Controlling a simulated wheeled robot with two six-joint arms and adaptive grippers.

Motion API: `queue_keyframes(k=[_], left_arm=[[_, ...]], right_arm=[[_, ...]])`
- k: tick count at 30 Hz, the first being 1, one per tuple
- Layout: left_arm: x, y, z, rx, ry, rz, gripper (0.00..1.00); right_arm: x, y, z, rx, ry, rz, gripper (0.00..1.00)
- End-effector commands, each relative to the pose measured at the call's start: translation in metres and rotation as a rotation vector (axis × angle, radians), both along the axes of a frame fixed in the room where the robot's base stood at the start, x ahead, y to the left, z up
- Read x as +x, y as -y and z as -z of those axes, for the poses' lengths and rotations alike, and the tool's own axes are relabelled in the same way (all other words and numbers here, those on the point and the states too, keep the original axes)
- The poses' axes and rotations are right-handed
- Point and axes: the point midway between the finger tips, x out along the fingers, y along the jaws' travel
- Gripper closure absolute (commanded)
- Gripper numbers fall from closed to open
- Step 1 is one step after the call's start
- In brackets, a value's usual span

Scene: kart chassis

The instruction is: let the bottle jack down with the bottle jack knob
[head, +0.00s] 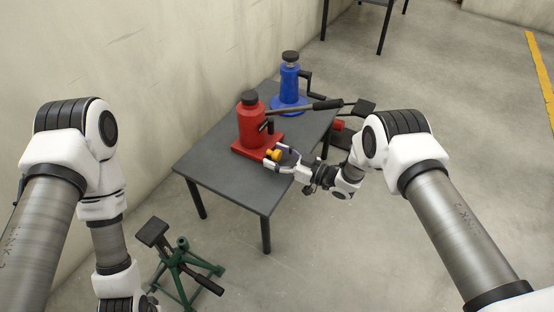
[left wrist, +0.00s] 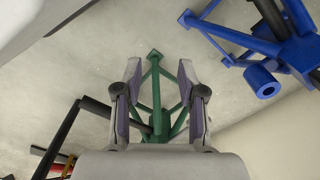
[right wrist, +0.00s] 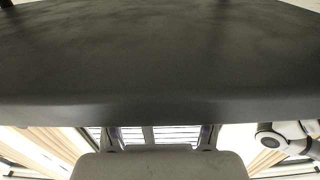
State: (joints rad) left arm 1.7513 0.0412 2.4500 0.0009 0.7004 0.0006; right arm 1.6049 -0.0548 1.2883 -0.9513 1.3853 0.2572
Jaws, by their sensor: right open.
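The red bottle jack (head: 252,125) stands upright on the dark table, with a dark cap and a long dark handle pointing right. A yellow-orange knob (head: 273,155) sits low at the front of its base. My right gripper (head: 280,158) is open with its fingertips right at the knob; I cannot tell whether they touch it. In the right wrist view a dark surface hides the fingertips and the knob. My left gripper (left wrist: 160,72) is open and empty in the left wrist view, over the floor.
A blue bottle jack (head: 289,88) stands behind the red one on the table (head: 225,185). A green jack stand (head: 181,262) is on the floor at front left; it also shows beyond my left fingers (left wrist: 157,95). A blue stand (left wrist: 265,45) is nearby. The wall is at left.

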Motion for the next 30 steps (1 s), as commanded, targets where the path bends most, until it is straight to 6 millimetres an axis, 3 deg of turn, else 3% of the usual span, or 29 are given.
queue_keyframes(k=[5, 9, 10, 20, 30], left_arm=[[0.0002, 0.0000, -0.0008, 0.000, 0.001, 0.000, 0.60], [0.0002, 0.0000, -0.0008, 0.000, 0.001, 0.000, 0.60], [0.0002, 0.0000, -0.0008, 0.000, 0.001, 0.000, 0.60], [0.0001, 0.0000, -0.0016, 0.000, 0.000, 0.000, 0.60], [-0.0002, 0.0001, -0.0068, 0.000, -0.001, 0.001, 0.60]], right_arm=[[0.0000, 0.0002, -0.0005, -0.001, -0.001, 0.001, 0.39], [-0.0001, 0.0003, -0.0003, -0.001, -0.001, 0.001, 0.89], [-0.0002, 0.0003, -0.0003, -0.001, -0.001, 0.001, 0.97], [-0.0003, 0.0003, -0.0003, 0.011, -0.018, 0.001, 0.97], [-0.0009, 0.0001, -0.0004, 0.106, -0.162, 0.001, 0.97]])
